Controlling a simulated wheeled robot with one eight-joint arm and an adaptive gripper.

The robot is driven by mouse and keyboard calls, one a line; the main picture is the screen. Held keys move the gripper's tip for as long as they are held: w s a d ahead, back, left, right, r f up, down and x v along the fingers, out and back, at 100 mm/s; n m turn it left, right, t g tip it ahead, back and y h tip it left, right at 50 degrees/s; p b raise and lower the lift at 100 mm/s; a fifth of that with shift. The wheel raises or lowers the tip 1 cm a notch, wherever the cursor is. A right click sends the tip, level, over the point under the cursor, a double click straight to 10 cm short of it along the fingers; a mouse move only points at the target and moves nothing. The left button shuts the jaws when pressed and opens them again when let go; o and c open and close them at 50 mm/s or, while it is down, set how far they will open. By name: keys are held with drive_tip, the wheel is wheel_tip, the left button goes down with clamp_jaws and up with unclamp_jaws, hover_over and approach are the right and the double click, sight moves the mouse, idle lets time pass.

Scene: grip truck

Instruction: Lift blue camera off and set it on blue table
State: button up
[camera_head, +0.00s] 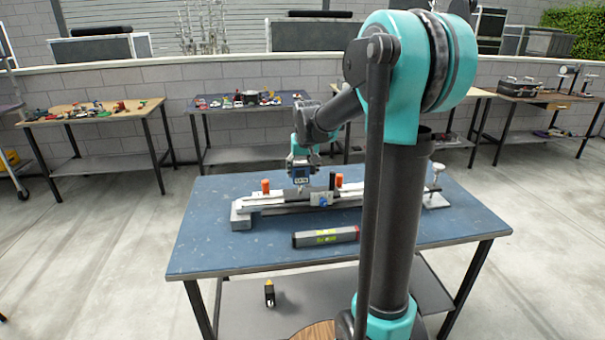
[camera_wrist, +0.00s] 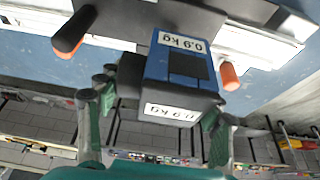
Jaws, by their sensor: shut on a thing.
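The blue camera (camera_head: 301,173), a small blue and black box, is over the left part of a silver slider rail (camera_head: 262,204). In the wrist view the camera (camera_wrist: 192,66) shows white "0.9 kg" labels. My gripper (camera_head: 301,154) is above the rail, shut on the camera. In the wrist view its green fingers (camera_wrist: 158,100) are on either side of the camera. A dark carriage plate (camera_wrist: 237,42) is just beyond the camera; I cannot tell whether they touch. The blue table (camera_head: 208,241) carries the rail.
Orange-topped knobs (camera_head: 265,186) stand on the rail. A grey and black box with green lettering (camera_head: 325,237) lies in front of it. The table's front left is bare. Other tables with small items (camera_head: 90,112) stand along the back wall.

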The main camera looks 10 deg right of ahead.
sight(302, 160)
drive_tip(key=shift+r, duration=1.15)
drive_tip(key=shift+r, duration=0.15)
wheel_tip(302, 160, up, 13)
idle(2.1)
drive_tip(key=shift+r, duration=0.1)
